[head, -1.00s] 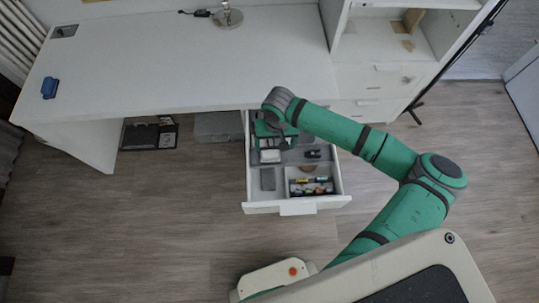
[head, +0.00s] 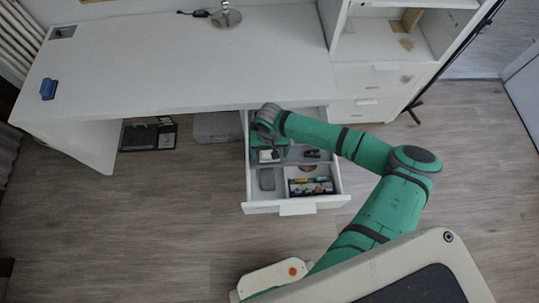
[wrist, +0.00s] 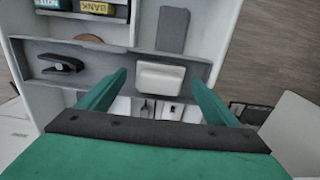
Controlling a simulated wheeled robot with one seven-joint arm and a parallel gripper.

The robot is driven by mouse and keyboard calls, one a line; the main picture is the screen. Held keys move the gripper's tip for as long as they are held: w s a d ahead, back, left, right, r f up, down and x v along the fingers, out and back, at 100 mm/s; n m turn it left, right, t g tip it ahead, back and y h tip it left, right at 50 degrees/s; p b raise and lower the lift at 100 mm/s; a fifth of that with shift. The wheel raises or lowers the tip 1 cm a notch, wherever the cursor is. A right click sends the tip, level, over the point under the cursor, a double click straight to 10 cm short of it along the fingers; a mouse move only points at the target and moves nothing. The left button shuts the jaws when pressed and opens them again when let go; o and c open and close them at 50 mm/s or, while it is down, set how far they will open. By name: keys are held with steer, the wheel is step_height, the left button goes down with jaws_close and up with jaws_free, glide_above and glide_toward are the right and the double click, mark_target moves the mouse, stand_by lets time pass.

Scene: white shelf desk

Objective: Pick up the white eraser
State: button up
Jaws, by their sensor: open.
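The white eraser (wrist: 160,77) lies in a grey compartment of the open drawer, in the wrist view just beyond and between my fingertips. In the head view the eraser (head: 268,156) is a small white block just in front of my gripper. My gripper (wrist: 158,85) is open, with one green finger on each side of the eraser's near side and nothing held. In the head view the gripper is over the drawer (head: 262,208), mostly hidden under my wrist.
A black stapler-like item (wrist: 61,64) lies left of the eraser in the same compartment. A grey block (wrist: 173,30) lies beyond the divider. A box of several small coloured items (head: 312,187) sits at the drawer's front right. The desk top (head: 180,65) is above the drawer's back.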

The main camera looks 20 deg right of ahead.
steer(key=shift+f, duration=0.65)
steer(key=c, duration=1.2)
steer(key=shift+o, duration=0.2)
steer(key=shift+r, duration=0.1)
steer(key=shift+r, duration=0.5)
steer(key=s+a+r, duration=0.2)
steer(key=s+r, duration=0.4)
steer(key=s+a+r, duration=0.3)
steer(key=s+r, duration=0.2)
steer(key=s, duration=0.2)
steer(key=shift+a+r, duration=0.25)
steer(key=shift+r, duration=0.15)
steer(key=shift+o, duration=0.6)
